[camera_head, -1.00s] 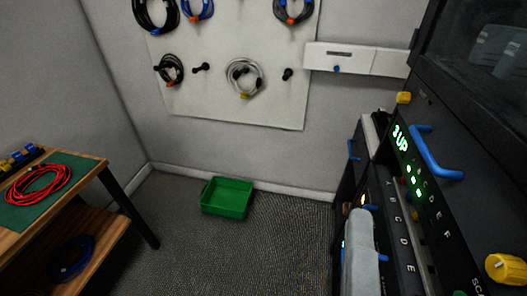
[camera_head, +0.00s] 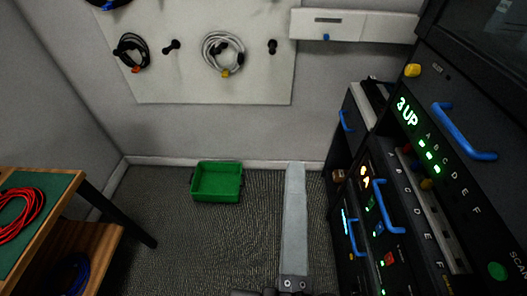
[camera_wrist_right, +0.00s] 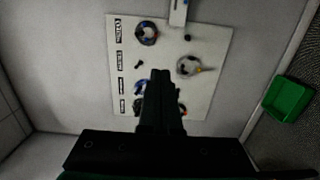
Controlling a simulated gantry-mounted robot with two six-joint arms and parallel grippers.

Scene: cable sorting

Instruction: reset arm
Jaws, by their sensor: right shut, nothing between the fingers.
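My right arm's pale grey link (camera_head: 294,220) stands upright in the lower middle of the head view, over the carpet and left of the rack. My right gripper (camera_wrist_right: 158,75) shows in the wrist view, with its dark fingers shut together and nothing between them. It points toward the white wall board (camera_wrist_right: 205,95), overlapping part of it in the picture, with no visible contact. My left gripper is in neither view.
A green bin (camera_head: 217,182) sits on the carpet by the wall. The black rack (camera_head: 400,215) with blue handles fills the right side. A table (camera_head: 50,215) with a red cable (camera_head: 18,212) stands left. Cables hang on the board (camera_head: 190,85). Carpet between is open.

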